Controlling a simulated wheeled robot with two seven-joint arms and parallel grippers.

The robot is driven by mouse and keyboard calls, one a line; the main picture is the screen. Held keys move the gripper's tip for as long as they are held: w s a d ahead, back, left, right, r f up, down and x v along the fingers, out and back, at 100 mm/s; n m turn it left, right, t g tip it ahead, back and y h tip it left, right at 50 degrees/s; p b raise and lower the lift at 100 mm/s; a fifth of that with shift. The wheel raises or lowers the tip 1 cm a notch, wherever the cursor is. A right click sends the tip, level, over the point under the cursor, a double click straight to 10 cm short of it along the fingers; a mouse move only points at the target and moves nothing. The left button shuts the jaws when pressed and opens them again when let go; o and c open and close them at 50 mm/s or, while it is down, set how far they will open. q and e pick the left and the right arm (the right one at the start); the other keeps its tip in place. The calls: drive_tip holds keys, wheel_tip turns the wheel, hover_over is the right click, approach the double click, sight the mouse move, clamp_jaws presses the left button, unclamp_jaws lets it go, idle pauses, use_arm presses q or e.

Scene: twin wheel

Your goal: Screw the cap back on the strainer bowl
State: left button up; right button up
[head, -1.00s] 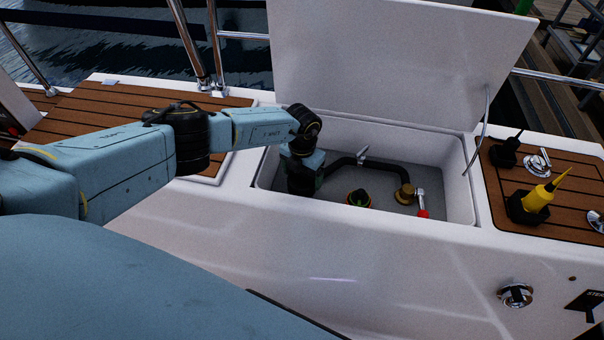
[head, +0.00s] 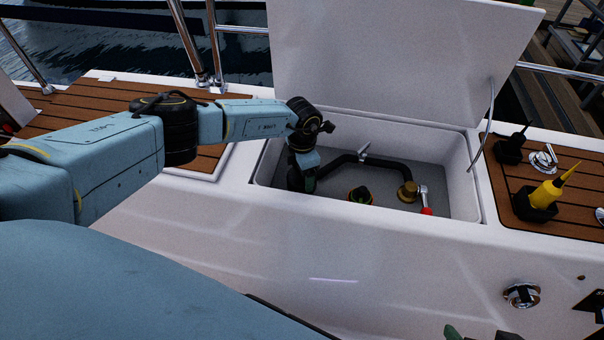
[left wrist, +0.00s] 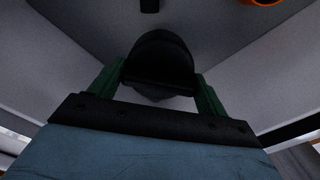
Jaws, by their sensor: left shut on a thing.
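My left gripper (head: 301,186) reaches down into the left end of the open locker. In the left wrist view its green fingers (left wrist: 160,88) are shut on a black rounded thing, apparently the cap (left wrist: 158,60). The strainer bowl (head: 360,196), dark with an orange and yellow-green rim, stands on the locker floor to the right of the gripper. An orange rim, probably the bowl's (left wrist: 263,2), shows at the top right of the wrist view. The held cap is apart from the bowl. A green tip, apparently my right gripper (head: 453,332), barely shows at the bottom edge.
A black hose (head: 385,164) runs behind the bowl to a brass fitting (head: 408,190). A red-handled valve (head: 425,200) stands right of it. The raised lid (head: 390,60) is behind. A yellow bottle (head: 545,192) stands in a black holder on the right deck.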

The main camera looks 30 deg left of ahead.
use_arm(q)
drive_tip(key=m+b, duration=0.2)
drive_tip(key=m, duration=0.3)
drive_tip(key=shift+f, duration=0.1)
drive_tip(key=o, duration=0.7)
drive_tip(key=shift+m, duration=0.4)
drive_tip(key=o, duration=0.5)
use_arm(e)
drive_tip(key=w+a+r+t+y, duration=0.2)
drive_tip(key=w+a+r+t, duration=0.2)
drive_tip(key=w+r+t, duration=0.2)
drive_tip(key=shift+w+r+t, duration=0.4)
drive_tip(key=shift+w+r, duration=0.25)
drive_tip(key=shift+w, duration=0.2)
